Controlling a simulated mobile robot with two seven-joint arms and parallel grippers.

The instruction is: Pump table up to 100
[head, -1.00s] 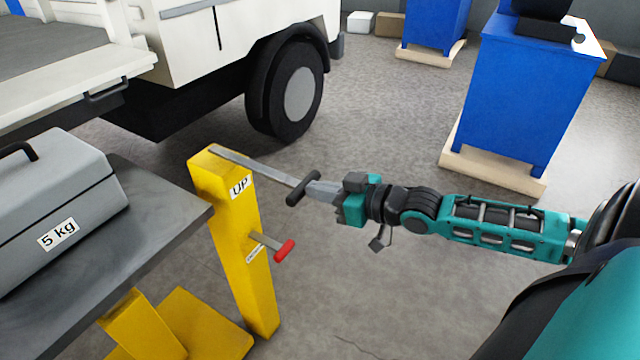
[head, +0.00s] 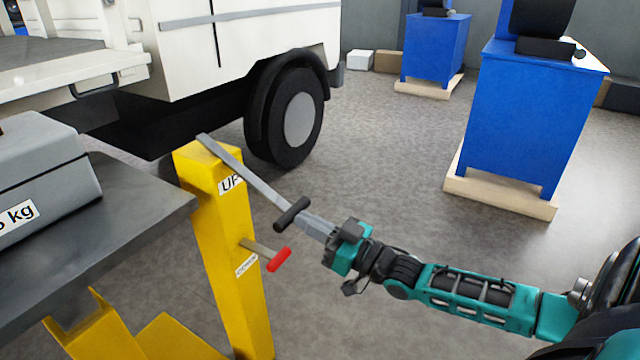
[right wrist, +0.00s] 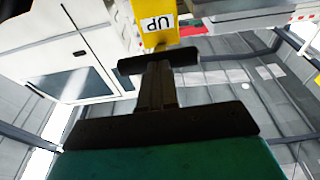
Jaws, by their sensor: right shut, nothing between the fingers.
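The lift table's yellow post (head: 222,245) stands left of centre in the head view with an "UP" label. A grey pump lever (head: 245,175) runs from its top down to the right and ends in a black cross handle (head: 292,213). Below is a shorter lever with a red grip (head: 279,259). The dark table top (head: 120,215) is at the left. My right gripper (head: 318,228) is shut and empty, its fingertips at the black handle; I cannot tell whether they touch. The right wrist view shows the handle (right wrist: 158,61) just ahead of the fingers. My left gripper is out of view.
A white truck (head: 245,50) with a black wheel stands behind. Blue cabinets (head: 520,120) on wooden pallets stand back right. The floor between is clear.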

